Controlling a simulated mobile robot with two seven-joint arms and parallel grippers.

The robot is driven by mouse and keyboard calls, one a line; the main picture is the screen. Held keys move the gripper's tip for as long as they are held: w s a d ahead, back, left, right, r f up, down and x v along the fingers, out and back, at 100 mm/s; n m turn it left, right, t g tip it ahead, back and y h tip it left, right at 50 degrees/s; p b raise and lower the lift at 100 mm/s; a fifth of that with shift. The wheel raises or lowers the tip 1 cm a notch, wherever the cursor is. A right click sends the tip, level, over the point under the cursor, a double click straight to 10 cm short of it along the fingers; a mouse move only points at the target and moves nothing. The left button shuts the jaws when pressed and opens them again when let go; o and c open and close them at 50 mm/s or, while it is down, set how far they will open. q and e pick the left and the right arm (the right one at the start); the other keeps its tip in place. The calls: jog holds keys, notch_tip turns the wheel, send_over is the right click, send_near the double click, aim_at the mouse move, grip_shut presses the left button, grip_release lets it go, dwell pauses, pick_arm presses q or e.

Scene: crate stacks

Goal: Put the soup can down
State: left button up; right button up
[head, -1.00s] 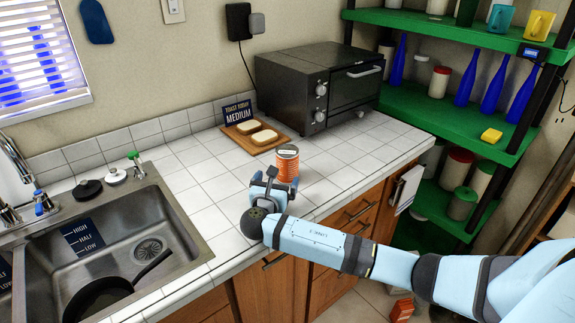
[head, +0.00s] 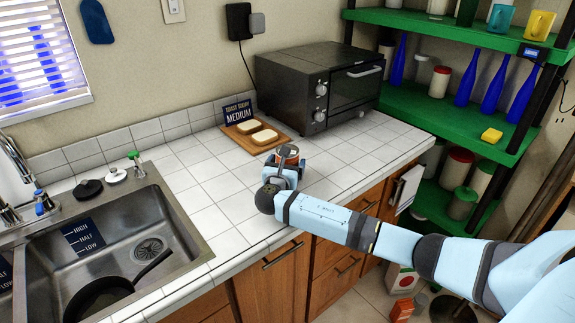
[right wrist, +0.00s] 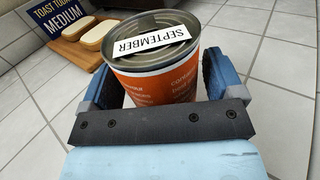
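The soup can (head: 288,153) is orange with a silver lid and stands upright on the white tiled counter (head: 208,220), near its front edge. In the right wrist view the can (right wrist: 160,80) has a "SEPTEMBER" label on its lid. My right gripper (head: 286,170) is around the can, one blue finger on each side. The fingers (right wrist: 162,85) look wide apart, with a thin gap showing at the can's left side. The can's lower part is hidden by the gripper. My left gripper is not in view.
Behind the can are a wooden board (head: 238,138) with bread slices, a "MEDIUM" sign (head: 238,111) and a black toaster oven (head: 320,85). A sink (head: 110,240) with a pan lies at left. Green shelves (head: 440,110) stand at right. Counter left of the can is clear.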

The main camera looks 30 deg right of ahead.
jog(key=c, duration=1)
jog(key=shift+r, duration=0.1)
